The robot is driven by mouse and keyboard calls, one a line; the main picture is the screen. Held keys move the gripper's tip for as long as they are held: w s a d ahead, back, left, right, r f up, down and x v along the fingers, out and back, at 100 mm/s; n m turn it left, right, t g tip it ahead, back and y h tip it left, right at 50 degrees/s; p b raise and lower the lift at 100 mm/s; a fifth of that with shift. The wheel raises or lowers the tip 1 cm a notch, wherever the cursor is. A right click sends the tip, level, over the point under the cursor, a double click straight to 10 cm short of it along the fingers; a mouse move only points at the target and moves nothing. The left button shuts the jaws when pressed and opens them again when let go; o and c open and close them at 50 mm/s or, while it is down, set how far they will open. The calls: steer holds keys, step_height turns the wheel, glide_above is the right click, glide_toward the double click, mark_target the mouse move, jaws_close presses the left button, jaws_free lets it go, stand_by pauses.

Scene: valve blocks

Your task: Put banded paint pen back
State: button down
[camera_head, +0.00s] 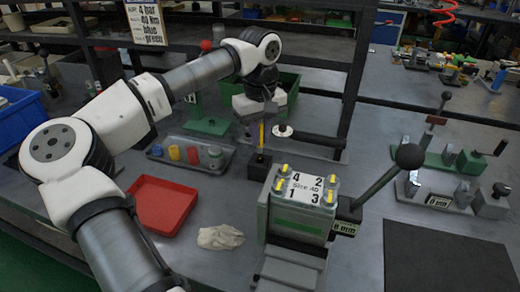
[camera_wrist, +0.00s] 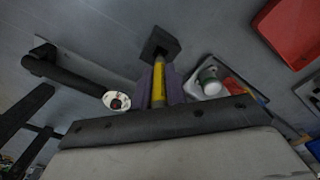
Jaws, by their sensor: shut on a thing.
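The yellow paint pen (camera_head: 261,133) stands upright below my gripper (camera_head: 263,112). My gripper is shut on the pen, which also shows between the two purple-grey fingers (camera_wrist: 159,88) in the wrist view. A small black square holder (camera_head: 259,165) is directly beneath the pen, and it shows at the top middle of the wrist view (camera_wrist: 160,43). The pen's lower end is at the holder's top; I cannot tell whether it is in the hole or just above it. The pen's bands are too small to make out clearly.
A grey tray (camera_head: 162,153) with coloured pots and a red tray (camera_head: 168,207) are left of the holder. A black handle with a white disc (camera_head: 283,131) is close on the right. The valve block (camera_head: 300,212) with a long lever and a crumpled cloth (camera_head: 220,237) are in front.

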mark_target(260, 152)
steer(key=shift+f, duration=2.5)
steer(key=shift+f, duration=0.1)
steer(key=shift+f, duration=0.15)
steer(key=c, duration=1.4)
jaws_free()
steer(key=shift+c, duration=0.2)
step_height(260, 152, up, 13)
steer(key=shift+f, duration=0.2)
